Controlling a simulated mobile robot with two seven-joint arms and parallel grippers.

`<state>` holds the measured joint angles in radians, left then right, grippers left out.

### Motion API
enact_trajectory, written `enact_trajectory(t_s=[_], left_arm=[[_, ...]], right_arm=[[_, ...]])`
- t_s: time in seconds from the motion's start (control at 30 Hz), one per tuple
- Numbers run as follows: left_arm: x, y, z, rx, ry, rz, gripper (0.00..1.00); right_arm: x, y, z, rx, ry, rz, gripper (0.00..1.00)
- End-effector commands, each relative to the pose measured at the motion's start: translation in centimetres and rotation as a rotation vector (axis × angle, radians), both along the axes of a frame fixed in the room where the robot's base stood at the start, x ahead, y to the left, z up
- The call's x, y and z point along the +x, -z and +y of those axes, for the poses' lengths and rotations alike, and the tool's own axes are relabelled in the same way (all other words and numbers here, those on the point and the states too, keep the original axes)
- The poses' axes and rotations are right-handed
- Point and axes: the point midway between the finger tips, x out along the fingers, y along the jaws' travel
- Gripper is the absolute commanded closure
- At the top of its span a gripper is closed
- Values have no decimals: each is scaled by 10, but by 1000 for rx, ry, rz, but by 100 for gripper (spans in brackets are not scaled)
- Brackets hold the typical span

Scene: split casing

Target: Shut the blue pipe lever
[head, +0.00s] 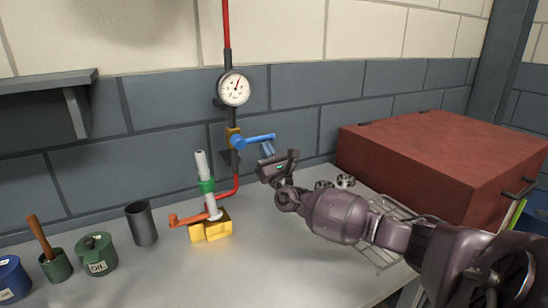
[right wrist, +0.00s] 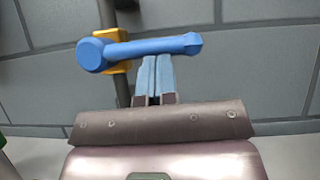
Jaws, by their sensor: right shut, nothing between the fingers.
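The blue pipe lever (head: 254,140) sticks out to the right from a yellow valve body (head: 233,137) on the dark vertical pipe by the wall. It lies about level, across the pipe. In the right wrist view the lever (right wrist: 150,50) runs across the upper middle, its hub at the left over the yellow valve body (right wrist: 121,38). My right gripper (head: 267,150) is just below the lever's free end, its blue fingers (right wrist: 155,75) together and empty. The fingertips overlap the lever's lower edge in the wrist view; whether they touch it I cannot tell. My left gripper is not in view.
A pressure gauge (head: 234,89) sits above the valve. On the grey bench (head: 150,280) stand a yellow block (head: 211,227) with an orange lever (head: 190,219), a dark cup (head: 141,223) and a green oil can (head: 96,254). A red chest (head: 440,155) stands right.

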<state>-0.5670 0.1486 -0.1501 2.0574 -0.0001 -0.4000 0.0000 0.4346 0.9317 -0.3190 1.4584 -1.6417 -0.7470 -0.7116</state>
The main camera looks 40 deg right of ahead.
Motion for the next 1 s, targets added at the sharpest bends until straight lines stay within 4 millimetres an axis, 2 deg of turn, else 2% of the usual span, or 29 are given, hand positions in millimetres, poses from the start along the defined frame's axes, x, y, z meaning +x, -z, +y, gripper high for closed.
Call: enact_trajectory(t_s=[0.1,0.7,1.0], left_arm=[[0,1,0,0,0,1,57],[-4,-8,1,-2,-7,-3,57],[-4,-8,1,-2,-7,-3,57]], right_arm=[[-10,8,2,0,-1,4,100],[-100,6,20,0,1,2,100],[-123,6,25,0,1,2,100]])
